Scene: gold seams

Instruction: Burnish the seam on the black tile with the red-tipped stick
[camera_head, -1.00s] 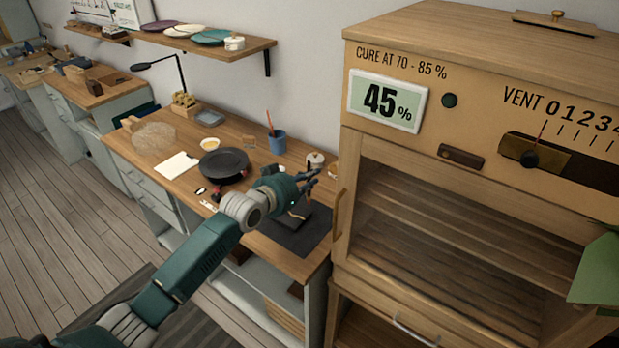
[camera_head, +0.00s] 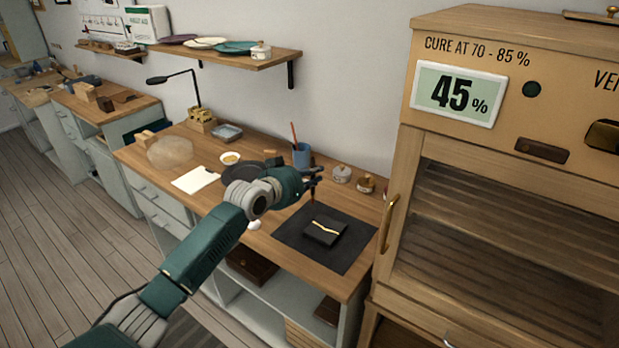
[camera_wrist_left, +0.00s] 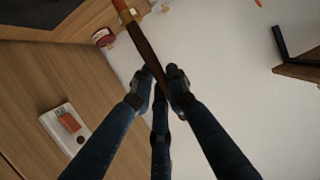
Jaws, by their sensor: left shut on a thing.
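The black tile (camera_head: 325,229) lies flat on a dark mat (camera_head: 292,240) on the bench, with a gold seam (camera_head: 327,227) across its top. My left gripper (camera_head: 312,184) is above the bench, behind and slightly left of the tile in the head view. It is shut on a dark stick (camera_wrist_left: 143,48), which shows in the left wrist view with a gold band and a reddish end at the top edge. In the head view the stick is small and mostly hidden by the fingers; I cannot tell if it touches anything. My right gripper is not in view.
A blue cup (camera_head: 302,157) with a red stick stands behind the gripper, with jars (camera_head: 341,174) to its right. A black round plate (camera_head: 240,169) is partly behind my arm. The wooden cabinet (camera_head: 395,200) stands close at the mat's right.

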